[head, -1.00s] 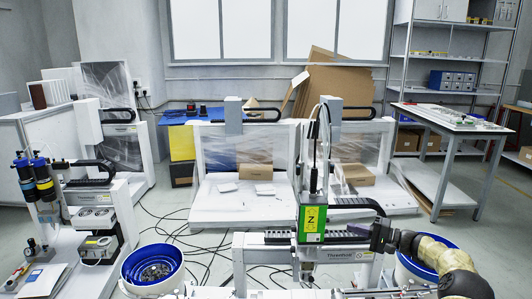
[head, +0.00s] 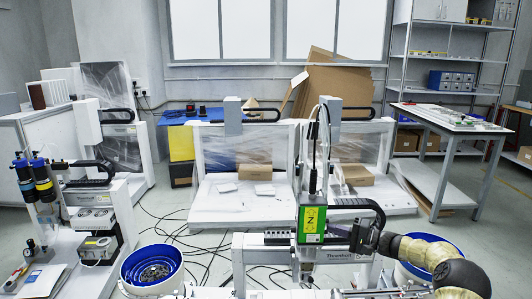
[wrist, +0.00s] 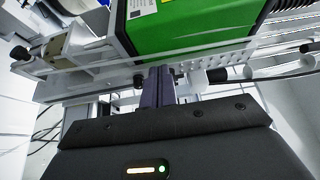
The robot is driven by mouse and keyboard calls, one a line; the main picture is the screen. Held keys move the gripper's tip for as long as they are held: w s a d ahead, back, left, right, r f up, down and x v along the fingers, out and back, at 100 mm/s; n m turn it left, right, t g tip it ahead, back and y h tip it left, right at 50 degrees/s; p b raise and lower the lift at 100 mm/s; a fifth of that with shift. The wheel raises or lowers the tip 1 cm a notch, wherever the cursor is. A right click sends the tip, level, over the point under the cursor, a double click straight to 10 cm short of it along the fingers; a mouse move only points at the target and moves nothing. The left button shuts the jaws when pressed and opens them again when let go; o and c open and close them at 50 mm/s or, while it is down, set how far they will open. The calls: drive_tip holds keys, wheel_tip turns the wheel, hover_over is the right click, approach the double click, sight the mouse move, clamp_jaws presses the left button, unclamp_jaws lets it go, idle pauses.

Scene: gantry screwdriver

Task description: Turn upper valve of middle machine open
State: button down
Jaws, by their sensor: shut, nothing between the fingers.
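The middle machine is the white gantry at the front centre, with a green head unit marked Z (head: 311,222). In the wrist view its green housing (wrist: 190,25) fills the upper part, above a clear plate and a perforated metal strip. My gripper (wrist: 158,72) is shut and empty, its fingers pointing up at the underside of the housing. A small black-and-white knob-like part (wrist: 205,77) sits just right of the fingertips; I cannot tell whether it is the upper valve or whether the fingers touch anything. In the head view my dark gripper body (head: 364,239) is right of the green unit.
A blue-rimmed bucket (head: 152,270) stands left of the machine, and another (head: 426,243) is behind my arm. A second machine (head: 92,225) stands at the left. Black cables (head: 185,228) lie on the floor. A steel table (head: 452,118) is at the right.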

drive_tip(key=shift+w+r, duration=0.1)
drive_tip(key=shift+w, duration=0.15)
idle(0.4)
drive_tip(key=shift+r+p, duration=0.35)
drive_tip(key=shift+r, duration=0.4)
drive_tip(key=shift+s, duration=0.45)
drive_tip(key=d, duration=0.6)
drive_tip(key=shift+p, duration=0.35)
drive_tip(key=shift+f, duration=0.1)
